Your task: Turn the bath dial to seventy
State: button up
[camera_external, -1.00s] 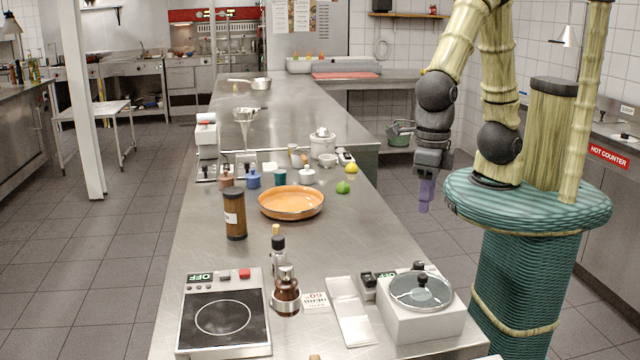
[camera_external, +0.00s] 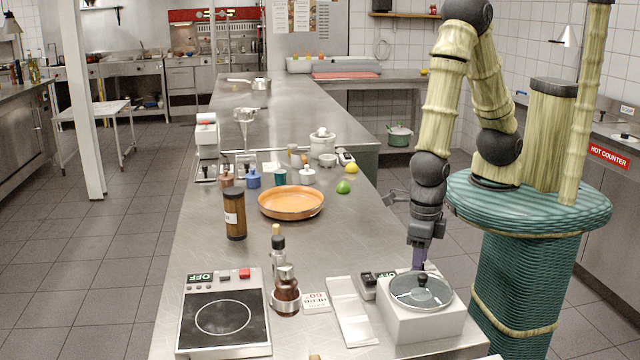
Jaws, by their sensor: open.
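A white box-shaped bath (camera_external: 425,326) stands at the near right end of the steel counter, with a round grey glassy top (camera_external: 408,297) and a small black knob (camera_external: 421,278) on it. I cannot make out a scale or numbers on it. My gripper (camera_external: 419,264), with purple fingers, points straight down just above the black knob. It is open; whether the fingers touch the knob or stand around it is too small to tell. A black control with a small OFF sign (camera_external: 386,275) sits beside the bath's left rear corner.
A white tray (camera_external: 349,311) lies left of the bath. Further left are a dark dropper bottle (camera_external: 286,291), a hotplate (camera_external: 222,316) and a brown jar (camera_external: 235,214). An orange pan (camera_external: 291,202) and a green lime (camera_external: 343,187) lie behind. Counter between pan and bath is clear.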

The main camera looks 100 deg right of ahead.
grip_shut()
